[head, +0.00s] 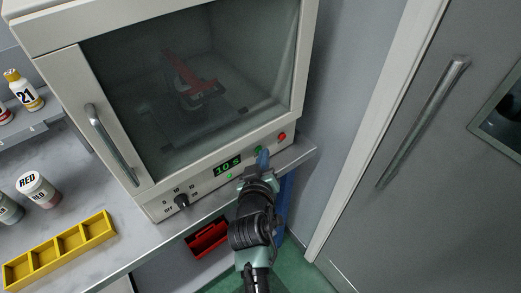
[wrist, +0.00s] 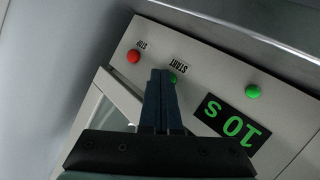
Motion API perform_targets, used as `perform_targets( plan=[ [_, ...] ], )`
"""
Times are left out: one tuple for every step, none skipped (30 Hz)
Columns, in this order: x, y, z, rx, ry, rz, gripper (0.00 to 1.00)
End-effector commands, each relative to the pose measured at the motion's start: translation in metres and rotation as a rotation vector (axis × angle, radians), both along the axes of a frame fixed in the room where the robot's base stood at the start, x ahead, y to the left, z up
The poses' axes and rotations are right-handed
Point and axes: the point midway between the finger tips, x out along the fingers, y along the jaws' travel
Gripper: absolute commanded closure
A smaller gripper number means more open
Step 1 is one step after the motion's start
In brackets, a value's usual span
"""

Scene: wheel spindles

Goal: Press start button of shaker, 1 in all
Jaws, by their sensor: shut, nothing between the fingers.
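The shaker (head: 145,188) is a white box with a dark glass door, standing on the grey bench. Its front panel has a green start button (wrist: 173,79) labelled START and a red stop button (wrist: 134,56) labelled STOP. The stop button also shows in the head view (head: 282,136). A green display (wrist: 228,126) reads "10 S". My gripper (wrist: 160,74) is shut and empty, its blue fingertips right beside the start button in the picture and partly covering it. In the head view my gripper (head: 262,157) is at the panel, right of the display. I cannot tell whether it touches the button.
A second green round light or button (wrist: 253,91) sits near the display. A black knob (head: 182,201) is at the panel's left. A yellow tray (head: 60,254) and labelled jars (head: 38,188) stand on the bench at left. A grey door (head: 425,170) is at right.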

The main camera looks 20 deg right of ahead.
Motion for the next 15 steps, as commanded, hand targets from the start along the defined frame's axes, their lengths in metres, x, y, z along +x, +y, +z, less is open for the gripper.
perform_targets(
  plan=[
    [0.000, 0.000, 0.001, 0.000, -0.001, 0.002, 1.00],
    [-0.001, 0.000, 0.001, 0.000, -0.001, 0.002, 1.00],
    [-0.002, 0.000, 0.001, 0.000, -0.001, 0.002, 1.00],
    [-0.003, 0.000, 0.002, 0.000, -0.001, 0.002, 1.00],
    [-0.004, -0.001, 0.002, 0.000, -0.001, 0.002, 1.00],
    [-0.006, -0.001, 0.002, 0.000, -0.001, 0.002, 1.00],
    [-0.007, -0.002, 0.002, 0.000, -0.001, 0.002, 1.00],
    [-0.009, -0.003, 0.002, 0.000, -0.001, 0.002, 1.00],
    [-0.011, -0.004, 0.002, -0.001, 0.000, 0.002, 1.00],
    [-0.013, -0.004, 0.002, -0.001, 0.000, 0.001, 1.00],
    [-0.014, -0.005, 0.002, -0.001, 0.000, 0.000, 1.00],
    [-0.016, -0.005, 0.001, 0.000, 0.000, 0.000, 1.00],
    [-0.016, -0.005, 0.001, 0.000, 0.000, 0.000, 1.00],
    [-0.017, -0.006, 0.001, 0.000, -0.001, 0.000, 1.00],
    [-0.017, -0.006, 0.001, 0.000, -0.001, 0.000, 1.00]
  ],
)
